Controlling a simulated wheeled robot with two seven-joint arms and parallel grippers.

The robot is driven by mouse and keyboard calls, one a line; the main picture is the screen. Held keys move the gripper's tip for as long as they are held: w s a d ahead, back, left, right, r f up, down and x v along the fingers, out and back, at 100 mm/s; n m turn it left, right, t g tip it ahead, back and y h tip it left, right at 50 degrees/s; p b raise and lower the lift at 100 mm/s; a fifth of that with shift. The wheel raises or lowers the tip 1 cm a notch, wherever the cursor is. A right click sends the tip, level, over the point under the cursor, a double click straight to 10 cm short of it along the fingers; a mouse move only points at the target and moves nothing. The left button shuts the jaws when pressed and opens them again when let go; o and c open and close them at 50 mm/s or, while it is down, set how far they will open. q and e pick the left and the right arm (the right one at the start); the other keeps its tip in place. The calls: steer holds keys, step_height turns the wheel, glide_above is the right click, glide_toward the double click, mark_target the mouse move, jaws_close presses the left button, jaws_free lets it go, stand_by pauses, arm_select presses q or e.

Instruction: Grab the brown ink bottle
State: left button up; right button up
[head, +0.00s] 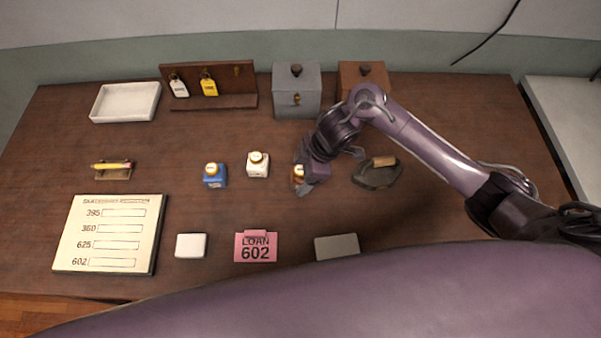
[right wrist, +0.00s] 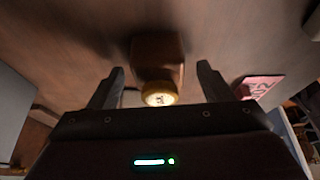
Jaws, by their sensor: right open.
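The brown ink bottle (head: 297,174) stands on the dark wooden table, partly hidden behind my right gripper (head: 305,180) in the head view. In the right wrist view, the bottle's brown body (right wrist: 158,55) and gold cap show between the two fingers of my right gripper (right wrist: 160,80). The fingers are apart, one on each side, with visible gaps to the bottle. A blue ink bottle (head: 215,175) and a white ink bottle (head: 258,165) stand to its left. My left gripper is not in view.
A dark blotter-like tool (head: 377,175) lies right of the gripper. A grey box (head: 296,92) and brown box (head: 362,78) stand behind. A pink LOAN 602 card (head: 256,247), white block (head: 190,246) and grey block (head: 337,247) lie in front. A register board (head: 108,233) lies left.

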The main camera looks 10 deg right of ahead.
steer(key=shift+a+f, duration=0.15)
steer(key=shift+f, duration=0.3)
steer(key=shift+w+f, duration=0.1)
steer(key=c, duration=1.1)
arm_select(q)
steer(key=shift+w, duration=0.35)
arm_select(e)
steer(key=shift+c, duration=0.2)
